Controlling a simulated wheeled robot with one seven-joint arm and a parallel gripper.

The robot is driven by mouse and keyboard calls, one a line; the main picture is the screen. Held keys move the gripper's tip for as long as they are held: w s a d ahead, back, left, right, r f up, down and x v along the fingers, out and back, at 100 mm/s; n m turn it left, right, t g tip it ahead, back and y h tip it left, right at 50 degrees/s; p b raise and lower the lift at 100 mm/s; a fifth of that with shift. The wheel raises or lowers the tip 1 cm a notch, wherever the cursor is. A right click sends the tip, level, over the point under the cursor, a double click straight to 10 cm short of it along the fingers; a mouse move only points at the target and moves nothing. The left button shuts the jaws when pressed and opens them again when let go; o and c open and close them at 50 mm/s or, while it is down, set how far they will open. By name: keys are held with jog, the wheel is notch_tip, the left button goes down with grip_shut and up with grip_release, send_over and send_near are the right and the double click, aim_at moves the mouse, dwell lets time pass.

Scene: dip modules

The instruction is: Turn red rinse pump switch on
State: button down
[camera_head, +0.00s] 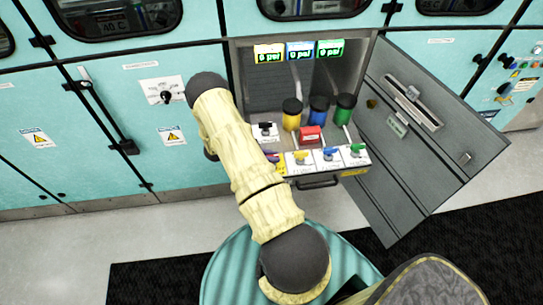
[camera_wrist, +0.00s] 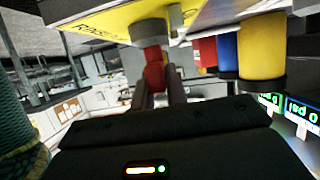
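The red rinse pump switch (camera_wrist: 153,68) shows in the wrist view as a red handle below a grey base. In the head view my arm hides my gripper and the red switch. The panel's yellow (camera_head: 300,157), blue (camera_head: 329,154) and green (camera_head: 356,149) switches show to the right of my arm.
Yellow (camera_head: 291,114), blue (camera_head: 318,110) and green (camera_head: 344,107) black-capped cylinders stand behind the switches, with a red box (camera_head: 311,135) in front of them. Three lit displays (camera_head: 299,51) read 0 psi. An open grey door (camera_head: 420,125) stands at the right.

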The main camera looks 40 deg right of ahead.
jog(key=shift+n+t, duration=0.4)
jog(key=n+t+h+p, duration=0.1)
jog(key=n+t, duration=0.3)
jog(key=shift+t+h, duration=0.3)
jog(key=shift+h, duration=0.1)
jog(key=n+t, duration=0.4)
jog(key=t, duration=0.1)
jog(key=shift+s+n, duration=0.1)
jog(key=shift+n, duration=0.2)
jog(key=n+t+y, duration=0.3)
jog(key=n+t, duration=0.2)
jog(key=shift+t, duration=0.3)
jog(key=shift+r+n+t+y+p, duration=0.1)
jog(key=shift+n+t+y+p, duration=0.65)
jog(key=shift+n+t+y, duration=0.85)
jog(key=shift+n, duration=0.4)
jog(key=c, duration=1.4)
grip_release()
jog(key=shift+a, duration=0.1)
